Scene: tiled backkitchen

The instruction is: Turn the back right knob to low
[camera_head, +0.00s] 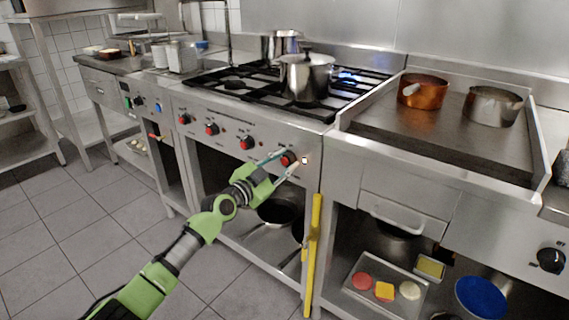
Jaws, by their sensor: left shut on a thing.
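A row of several red and black knobs runs along the stove's front panel (232,121). My left gripper (289,157) is at the rightmost knob (288,159), with its fingers around it and shut on it. The fingers partly hide that knob, so its exact setting cannot be read. The other knobs, such as the one to its left (247,143), stand free. Blue flame (347,76) shows at the back right burner, behind a steel pot (306,76). My right gripper is not in view.
A second pot (281,44) stands at the back of the stove. A griddle (440,137) to the right bears a copper pot (422,91) and a steel pot (492,105). A yellow upright bar (313,250) stands below the gripper. The tiled floor at left is clear.

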